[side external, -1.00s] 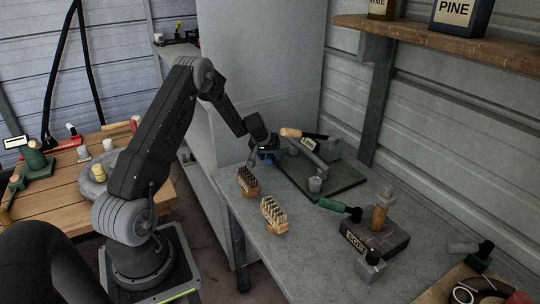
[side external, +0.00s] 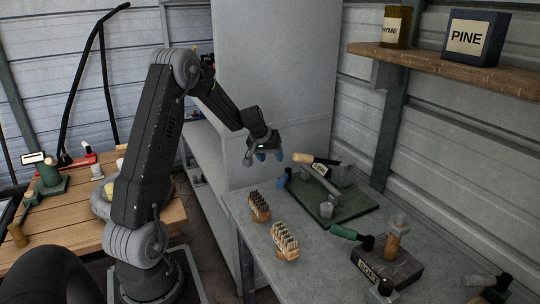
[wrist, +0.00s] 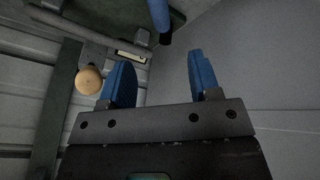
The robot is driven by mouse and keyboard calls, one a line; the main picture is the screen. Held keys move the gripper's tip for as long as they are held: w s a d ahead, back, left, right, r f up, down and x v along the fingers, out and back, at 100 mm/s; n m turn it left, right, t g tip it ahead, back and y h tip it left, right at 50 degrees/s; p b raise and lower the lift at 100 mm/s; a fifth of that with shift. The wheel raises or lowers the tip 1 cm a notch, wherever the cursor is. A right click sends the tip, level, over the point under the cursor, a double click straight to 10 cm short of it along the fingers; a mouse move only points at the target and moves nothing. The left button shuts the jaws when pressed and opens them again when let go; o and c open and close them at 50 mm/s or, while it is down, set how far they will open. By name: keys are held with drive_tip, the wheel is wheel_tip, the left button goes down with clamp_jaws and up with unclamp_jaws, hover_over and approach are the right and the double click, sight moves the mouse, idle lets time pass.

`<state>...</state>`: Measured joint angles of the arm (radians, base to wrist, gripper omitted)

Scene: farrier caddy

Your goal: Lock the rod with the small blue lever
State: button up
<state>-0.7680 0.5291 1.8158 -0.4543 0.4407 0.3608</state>
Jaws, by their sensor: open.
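The small blue lever (side external: 283,178) stands at the near-left edge of the green base plate (side external: 345,215), beside the end of the grey rod (side external: 320,182). In the wrist view the lever (wrist: 160,14) comes in from the top, its dark end beyond my fingertips. The grey rod (wrist: 62,24) runs across the upper left there. My gripper (side external: 269,156) is open and empty, above and to the left of the lever, apart from it. In the wrist view nothing lies between the blue fingers of my gripper (wrist: 158,60). Whether the lever clamps the rod cannot be told.
A wooden handle (side external: 301,158) with a dark shaft lies behind the rod; its round end (wrist: 89,80) shows in the wrist view. Two bristle brushes (side external: 259,206) (side external: 285,241) stand in front. A green-handled tool (side external: 345,232) and a dark block (side external: 388,264) are at the right.

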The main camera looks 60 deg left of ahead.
sight(282, 178)
drive_tip(key=shift+s+r, duration=0.15)
drive_tip(key=shift+r, duration=0.1)
drive_tip(key=x, duration=1.4)
drive_tip(key=shift+w, duration=0.2)
drive_tip(key=shift+r, duration=0.1)
drive_tip(key=shift+c, duration=0.5)
clamp_jaws()
